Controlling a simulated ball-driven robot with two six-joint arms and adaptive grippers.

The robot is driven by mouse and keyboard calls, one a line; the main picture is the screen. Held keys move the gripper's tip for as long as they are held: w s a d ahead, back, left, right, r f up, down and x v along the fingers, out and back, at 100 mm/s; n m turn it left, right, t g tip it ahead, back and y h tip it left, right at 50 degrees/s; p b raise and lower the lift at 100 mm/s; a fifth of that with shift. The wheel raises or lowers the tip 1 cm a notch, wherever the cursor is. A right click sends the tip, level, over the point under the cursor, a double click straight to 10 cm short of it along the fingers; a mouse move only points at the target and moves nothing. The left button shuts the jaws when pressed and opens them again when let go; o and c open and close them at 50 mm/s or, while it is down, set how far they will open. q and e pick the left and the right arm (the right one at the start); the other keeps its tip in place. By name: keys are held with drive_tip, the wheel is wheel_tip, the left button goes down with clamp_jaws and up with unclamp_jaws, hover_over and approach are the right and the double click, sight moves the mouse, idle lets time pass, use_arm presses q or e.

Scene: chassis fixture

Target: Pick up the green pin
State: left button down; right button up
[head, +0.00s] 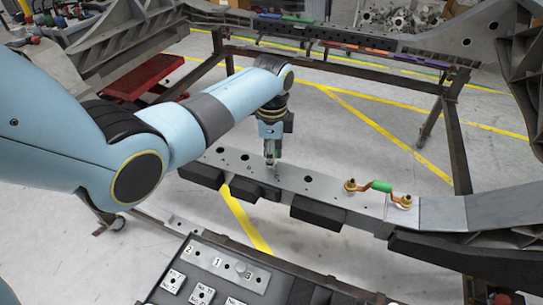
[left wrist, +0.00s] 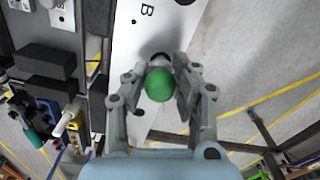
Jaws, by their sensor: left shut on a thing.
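The green pin (left wrist: 159,85) shows in the left wrist view as a round green head between my left fingers. My left gripper (left wrist: 160,75) is shut on it, with a finger on each side. A dark hole shows in the pale bar just beyond the pin. In the head view my left gripper (head: 270,160) points down onto the grey metal bar (head: 312,190), and the pin is too small or hidden there to make out. Whether the pin sits in a hole or is lifted clear, I cannot tell. My right gripper is not in view.
An orange and green handle-like part (head: 381,187) with brass ends stands on the bar to the right. A dark tray with a numbered plate (head: 228,264) lies in front. Dark blocks (head: 318,211) line the bar's front side. A dark frame (head: 456,140) surrounds the open floor behind.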

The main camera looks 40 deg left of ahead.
use_arm(q)
drive_tip(key=shift+r, duration=0.1)
drive_tip(key=shift+r, duration=0.5)
wheel_tip(320, 180, up, 3)
drive_tip(key=shift+p, duration=0.4)
drive_tip(key=d+r, duration=0.7)
drive_tip(key=d, duration=0.4)
drive_tip(key=shift+s+d, duration=0.2)
drive_tip(key=shift+d, duration=0.15)
wheel_tip(320, 180, up, 6)
drive_tip(key=p, duration=0.9)
